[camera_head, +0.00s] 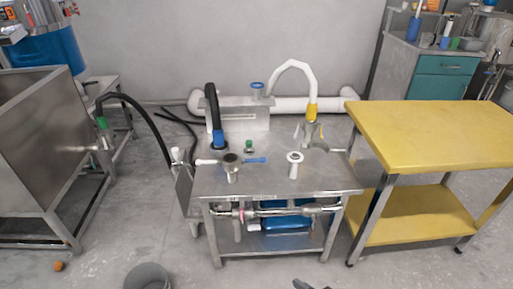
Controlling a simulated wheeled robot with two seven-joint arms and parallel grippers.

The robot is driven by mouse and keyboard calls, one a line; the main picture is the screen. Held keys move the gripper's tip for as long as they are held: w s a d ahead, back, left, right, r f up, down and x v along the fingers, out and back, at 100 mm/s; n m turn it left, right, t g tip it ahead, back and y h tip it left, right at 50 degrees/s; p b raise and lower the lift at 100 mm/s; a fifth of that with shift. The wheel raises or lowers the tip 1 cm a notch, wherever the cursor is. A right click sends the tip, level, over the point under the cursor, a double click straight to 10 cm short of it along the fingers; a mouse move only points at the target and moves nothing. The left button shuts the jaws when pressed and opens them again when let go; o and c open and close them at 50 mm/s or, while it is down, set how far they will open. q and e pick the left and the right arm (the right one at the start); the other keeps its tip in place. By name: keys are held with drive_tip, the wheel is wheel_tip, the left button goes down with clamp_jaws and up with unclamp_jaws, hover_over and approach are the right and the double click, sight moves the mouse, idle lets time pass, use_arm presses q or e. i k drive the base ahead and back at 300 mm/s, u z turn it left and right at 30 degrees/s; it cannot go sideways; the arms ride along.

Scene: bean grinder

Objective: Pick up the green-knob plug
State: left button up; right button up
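A small plug with a green knob (249,146) stands on the steel table top, near its middle, between a blue-collared black hose and a white round-topped fitting. Another green-collared fitting (102,123) is on the black hose at the left steel tank.
The steel table (330,180) also carries a blue-handled valve (255,160), a white fitting (294,158) and a yellow-collared white hose (312,112). A yellow table (430,130) stands right, a steel tank (35,140) left.

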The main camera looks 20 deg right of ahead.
sight(249, 150)
drive_tip(key=z, duration=0.05)
drive_tip(key=i, duration=0.95)
drive_tip(key=u, duration=0.15)
